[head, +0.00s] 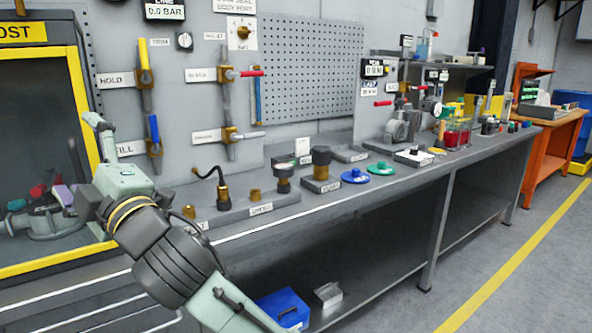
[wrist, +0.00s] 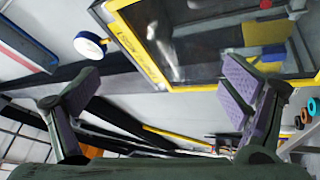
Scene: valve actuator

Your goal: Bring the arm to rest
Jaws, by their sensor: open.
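My arm (head: 165,255) rises from the bottom of the head view and reaches up and left, in front of the bench and the yellow-framed cabinet (head: 40,51). Its fingers cannot be made out in that view. In the wrist view, my gripper (wrist: 160,85) shows its two fingers wide apart, with purple pads and nothing between them. Beyond the fingers is a tilted view of a yellow-framed window (wrist: 190,82) and a round white lamp or dial (wrist: 89,45). The gripper appears clear of surfaces.
A long grey workbench (head: 400,182) runs to the right, carrying fittings, a blue disc (head: 355,176) and a green disc (head: 381,168). Valves with coloured handles line the wall panel. A blue bin (head: 284,308) sits on the lower shelf.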

